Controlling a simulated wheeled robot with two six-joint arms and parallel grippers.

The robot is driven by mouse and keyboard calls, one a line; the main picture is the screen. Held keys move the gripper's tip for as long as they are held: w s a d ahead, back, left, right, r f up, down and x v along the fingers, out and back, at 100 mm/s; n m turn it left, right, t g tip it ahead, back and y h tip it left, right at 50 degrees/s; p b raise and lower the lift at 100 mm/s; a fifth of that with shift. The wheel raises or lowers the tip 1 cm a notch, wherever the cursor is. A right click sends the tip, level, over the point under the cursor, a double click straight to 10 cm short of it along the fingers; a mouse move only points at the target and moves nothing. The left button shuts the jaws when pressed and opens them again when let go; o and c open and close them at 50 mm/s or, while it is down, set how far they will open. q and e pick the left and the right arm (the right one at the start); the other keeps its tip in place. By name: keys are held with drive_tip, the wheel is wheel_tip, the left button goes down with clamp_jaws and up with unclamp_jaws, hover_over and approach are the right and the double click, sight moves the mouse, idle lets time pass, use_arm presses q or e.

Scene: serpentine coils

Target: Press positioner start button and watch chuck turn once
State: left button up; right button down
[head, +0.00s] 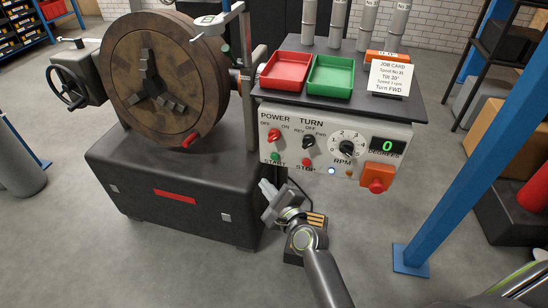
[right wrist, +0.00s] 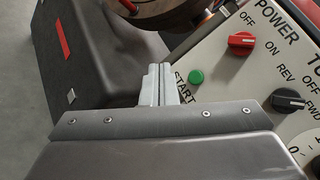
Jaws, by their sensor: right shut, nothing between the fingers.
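The control panel (head: 325,160) carries the green START button (head: 275,157), which also shows in the right wrist view (right wrist: 196,77). My right gripper (head: 267,187) is shut and empty, just below and in front of the START button in the head view. In the right wrist view its closed fingertips (right wrist: 160,72) lie left of the button, with a visible gap in the picture. The large brown chuck (head: 125,75) with grey jaws faces forward on the positioner; a red handle (head: 190,140) sits at its lower edge. The degrees display (head: 387,146) reads 0. My left gripper is not in view.
The panel also has a red POWER knob (head: 273,135), a black TURN knob (head: 309,141), a red STOP button (head: 307,163), an RPM dial (head: 347,149) and a red emergency button (head: 376,186). Red (head: 293,70) and green (head: 331,76) trays stand above. A blue post (head: 445,150) rises at right.

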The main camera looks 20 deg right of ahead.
sight(275, 157)
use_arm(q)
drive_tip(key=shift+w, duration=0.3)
use_arm(e)
drive_tip(key=w+d, duration=0.4)
drive_tip(key=w, duration=0.2)
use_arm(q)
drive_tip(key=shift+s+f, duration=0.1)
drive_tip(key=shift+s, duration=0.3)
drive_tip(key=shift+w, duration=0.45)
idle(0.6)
use_arm(e)
drive_tip(key=shift+w+d, duration=0.1)
idle(0.3)
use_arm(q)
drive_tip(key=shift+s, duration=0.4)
use_arm(e)
drive_tip(key=shift+w+d, duration=0.2)
drive_tip(key=shift+w, duration=0.05)
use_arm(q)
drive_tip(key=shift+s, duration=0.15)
